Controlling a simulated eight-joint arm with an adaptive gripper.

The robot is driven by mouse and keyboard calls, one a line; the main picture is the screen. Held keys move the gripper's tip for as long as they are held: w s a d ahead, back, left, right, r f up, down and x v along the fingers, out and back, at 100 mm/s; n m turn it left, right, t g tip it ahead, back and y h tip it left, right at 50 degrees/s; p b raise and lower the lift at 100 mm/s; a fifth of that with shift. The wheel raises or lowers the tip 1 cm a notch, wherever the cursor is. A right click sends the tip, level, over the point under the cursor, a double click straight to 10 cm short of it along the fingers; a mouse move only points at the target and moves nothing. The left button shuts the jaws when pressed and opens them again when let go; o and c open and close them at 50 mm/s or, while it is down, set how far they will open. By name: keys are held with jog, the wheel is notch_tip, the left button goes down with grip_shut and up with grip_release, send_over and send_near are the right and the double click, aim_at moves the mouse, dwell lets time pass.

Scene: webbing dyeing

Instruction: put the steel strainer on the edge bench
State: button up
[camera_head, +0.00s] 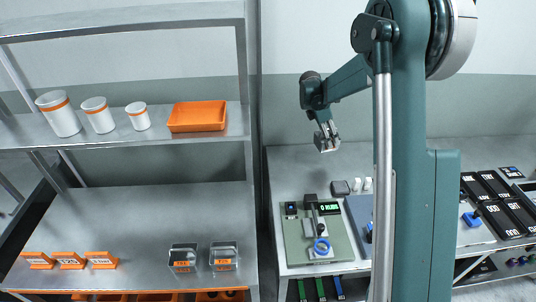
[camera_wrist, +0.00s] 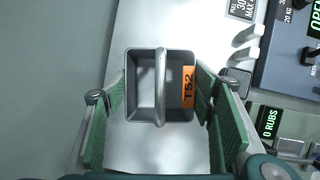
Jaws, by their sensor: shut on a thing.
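My gripper (camera_head: 327,140) is raised above the back left part of the grey bench (camera_head: 292,165) in the head view. In the wrist view its green-padded fingers (camera_wrist: 163,115) are shut on the steel strainer (camera_wrist: 133,85), a grey rectangular box with an arched handle across its middle and an orange T52 label. The strainer is small and hard to make out in the head view. The bare pale bench top (camera_wrist: 145,150) shows below it in the wrist view. No sign marks which surface is the edge bench.
On the bench are a rubbing device (camera_head: 338,235) with a 0 RUBS display, a blue-grey plate (camera_head: 360,212) and several black panels (camera_head: 490,185). A steel rack at left holds white canisters (camera_head: 60,115), an orange tray (camera_head: 197,117) and two labelled clear-grey boxes (camera_head: 223,257).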

jog(key=shift+a, duration=0.1)
jog(key=s+a+m, duration=0.1)
jog(key=s+a, duration=0.6)
jog(key=s, duration=0.4)
jog(key=s+a+p, duration=0.1)
jog(key=s+a, duration=0.7)
jog(key=s, duration=0.2)
jog(key=s+a+m, duration=0.1)
jog(key=s+a, duration=0.6)
jog(key=s, duration=0.4)
jog(key=a+f+n+b, duration=0.2)
jog(key=a+n, duration=0.2)
jog(key=a, duration=1.4)
jog(key=s+a+f+n+t+y+b, duration=0.1)
jog(key=s+a+n, duration=0.2)
jog(key=a, duration=0.8)
jog(key=s+a+f+n+t+b, duration=0.1)
jog(key=s+a+n, duration=0.2)
jog(key=a, duration=0.9)
jog(key=s+a+f+n+t+y+b, duration=0.1)
jog(key=s+a+n+b, duration=0.1)
jog(key=s+a, duration=0.4)
jog(key=a+n, duration=0.1)
jog(key=a, duration=0.4)
jog(key=shift+a+f+y, duration=0.3)
jog(key=shift+a+f, duration=0.05)
jog(key=shift+a, duration=0.05)
notch_tip(320, 180, down, 6)
jog(key=shift+b, duration=0.45)
jog(key=shift+f, duration=0.2)
